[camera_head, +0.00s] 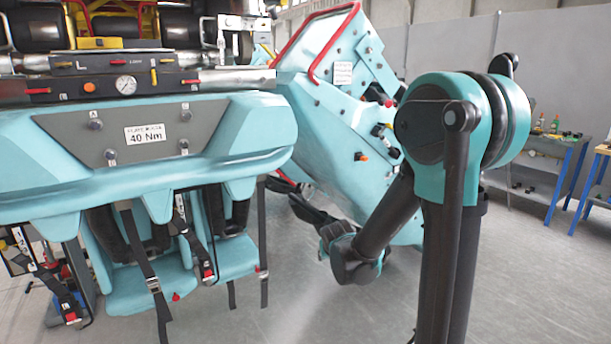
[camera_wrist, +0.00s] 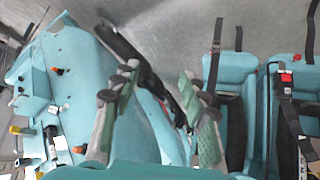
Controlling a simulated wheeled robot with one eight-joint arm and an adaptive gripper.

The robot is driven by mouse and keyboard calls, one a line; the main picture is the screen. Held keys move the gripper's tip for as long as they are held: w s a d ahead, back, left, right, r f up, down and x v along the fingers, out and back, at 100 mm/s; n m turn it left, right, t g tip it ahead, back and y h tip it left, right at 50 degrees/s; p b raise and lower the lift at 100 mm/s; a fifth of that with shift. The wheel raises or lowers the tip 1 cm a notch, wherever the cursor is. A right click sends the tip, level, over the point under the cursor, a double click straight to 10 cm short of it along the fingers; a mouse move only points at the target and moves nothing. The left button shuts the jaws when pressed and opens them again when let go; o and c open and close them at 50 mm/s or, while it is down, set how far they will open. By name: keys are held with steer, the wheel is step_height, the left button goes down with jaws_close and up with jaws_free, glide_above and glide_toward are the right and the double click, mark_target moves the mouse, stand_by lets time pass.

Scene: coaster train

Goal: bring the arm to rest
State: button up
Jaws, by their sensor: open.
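My arm stands at the right of the head view, with its upper link folded down to a joint low in the middle. My gripper shows in the wrist view (camera_wrist: 158,75), its two padded fingers spread apart with nothing held between them. In the head view I cannot clearly make out the fingers. Behind the fingers in the wrist view are a dark bar, the grey floor and teal train parts. I cannot tell the exact gap between the gripper and these parts.
A teal coaster car (camera_head: 60,150) with hanging straps and seats (camera_head: 132,285) fills the left. A tilted teal car body (camera_head: 335,125) with a red rail stands close behind my arm. Blue workbenches (camera_head: 550,150) stand at the right. Grey floor (camera_head: 545,285) is open at the lower right.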

steer(key=s+d+f+g, duration=0.1)
steer(key=s+d, duration=0.2)
steer(key=s, duration=0.5)
steer(key=s+d+f+g, duration=0.1)
steer(key=s+d, duration=0.3)
steer(key=s, duration=0.4)
steer(key=s+d+f+m+g, duration=0.1)
steer(key=s+d+g, duration=0.1)
steer(key=s, duration=0.6)
steer(key=shift+s+d+f, duration=0.15)
steer(key=shift+s+d, duration=0.05)
steer(key=shift+d, duration=0.55)
